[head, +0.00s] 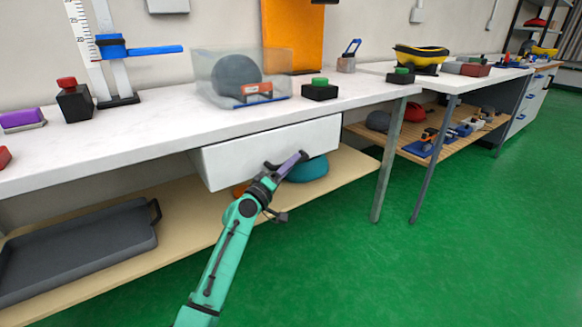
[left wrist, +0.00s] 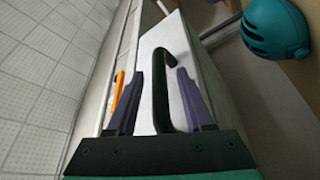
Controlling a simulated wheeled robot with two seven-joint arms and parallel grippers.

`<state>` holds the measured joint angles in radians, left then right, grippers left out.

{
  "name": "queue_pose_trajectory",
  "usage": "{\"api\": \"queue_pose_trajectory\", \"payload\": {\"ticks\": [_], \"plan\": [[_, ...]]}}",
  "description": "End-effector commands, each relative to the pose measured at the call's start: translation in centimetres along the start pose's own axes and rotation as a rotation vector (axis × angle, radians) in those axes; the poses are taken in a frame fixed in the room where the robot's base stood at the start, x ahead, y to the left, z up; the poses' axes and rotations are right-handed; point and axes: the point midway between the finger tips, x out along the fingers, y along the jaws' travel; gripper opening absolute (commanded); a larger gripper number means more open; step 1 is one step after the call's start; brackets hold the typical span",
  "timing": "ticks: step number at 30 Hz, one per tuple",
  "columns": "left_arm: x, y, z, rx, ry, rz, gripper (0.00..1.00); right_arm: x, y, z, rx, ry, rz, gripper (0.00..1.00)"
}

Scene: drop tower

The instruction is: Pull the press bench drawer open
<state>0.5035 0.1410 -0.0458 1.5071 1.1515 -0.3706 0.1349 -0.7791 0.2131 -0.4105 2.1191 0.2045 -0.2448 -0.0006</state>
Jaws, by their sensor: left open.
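The white press bench drawer (head: 235,160) sits under the top of the white press bench (head: 150,122). Its black bar handle (left wrist: 160,85) shows in the left wrist view against the white drawer front (left wrist: 178,42). My left gripper (head: 290,163) is at the drawer front. In the left wrist view its two fingers (left wrist: 160,98) are apart, one on each side of the handle. I cannot tell whether either finger touches it. In the head view the gripper hides the handle. My right gripper is not in view.
A teal helmet (head: 309,170) lies on the wooden lower shelf (head: 345,170), close to my gripper. A grey tray (head: 80,250) is on that shelf at the left. Bench legs (head: 388,165) stand right of the drawer. The green floor (head: 470,260) in front is clear.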

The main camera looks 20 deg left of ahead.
Motion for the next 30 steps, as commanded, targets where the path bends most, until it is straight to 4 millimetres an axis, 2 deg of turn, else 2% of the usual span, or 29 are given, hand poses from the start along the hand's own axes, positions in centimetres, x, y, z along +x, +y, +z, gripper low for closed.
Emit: {"api": "queue_pose_trajectory", "payload": {"ticks": [8,9,11,12,13,30], "plan": [[0.49,-0.01,0.00,0.002,0.000,-0.001,0.52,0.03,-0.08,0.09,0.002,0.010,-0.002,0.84],[0.48,-0.01,0.00,0.002,0.000,-0.001,0.44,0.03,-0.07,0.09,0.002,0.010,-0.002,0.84],[0.47,-0.01,-0.01,0.002,0.000,-0.001,0.21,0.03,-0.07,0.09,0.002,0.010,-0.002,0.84],[0.46,-0.02,-0.01,0.002,0.000,-0.001,0.06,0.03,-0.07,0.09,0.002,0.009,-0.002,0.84],[0.46,-0.02,-0.01,0.002,0.000,-0.001,0.00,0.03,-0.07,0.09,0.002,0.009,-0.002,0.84],[0.43,-0.05,-0.02,0.002,0.000,-0.001,0.00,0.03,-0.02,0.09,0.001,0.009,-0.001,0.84]]}}
